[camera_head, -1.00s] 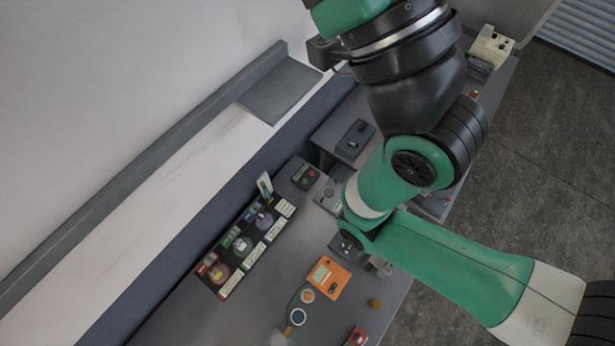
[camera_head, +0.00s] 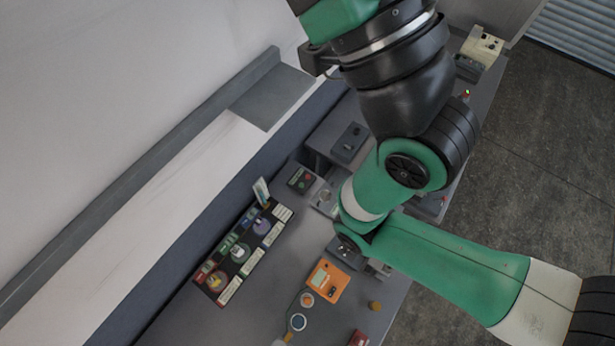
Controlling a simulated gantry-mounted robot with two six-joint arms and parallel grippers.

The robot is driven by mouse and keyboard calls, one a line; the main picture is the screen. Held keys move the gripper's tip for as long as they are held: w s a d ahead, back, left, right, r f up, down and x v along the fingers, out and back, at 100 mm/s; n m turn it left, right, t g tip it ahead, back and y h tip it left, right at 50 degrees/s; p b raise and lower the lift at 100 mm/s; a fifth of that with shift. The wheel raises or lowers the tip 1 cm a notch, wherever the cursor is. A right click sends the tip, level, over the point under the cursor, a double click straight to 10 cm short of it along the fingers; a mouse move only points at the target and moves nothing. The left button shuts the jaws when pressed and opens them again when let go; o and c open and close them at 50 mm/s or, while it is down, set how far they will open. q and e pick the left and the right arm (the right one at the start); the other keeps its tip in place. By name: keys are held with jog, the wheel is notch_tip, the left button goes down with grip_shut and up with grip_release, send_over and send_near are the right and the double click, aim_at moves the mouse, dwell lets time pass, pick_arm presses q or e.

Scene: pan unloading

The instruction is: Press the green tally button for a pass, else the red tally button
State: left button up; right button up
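A small dark tally box (camera_head: 301,180) stands near the back edge of the grey bench, left of the green arm. It carries a green and a red button, both tiny in this view. One green and black arm of mine crosses the picture from the top to the lower right and covers part of the bench. No gripper fingers show for either arm.
A black panel (camera_head: 242,253) with several coloured discs lies left on the bench, with an upright card (camera_head: 261,191) at its far end. An orange device (camera_head: 327,283), a brass knob (camera_head: 375,305) and a red box (camera_head: 358,339) are in front. A control box (camera_head: 350,143) stands behind.

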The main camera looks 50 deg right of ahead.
dwell(0.3)
grip_shut()
dwell(1.6)
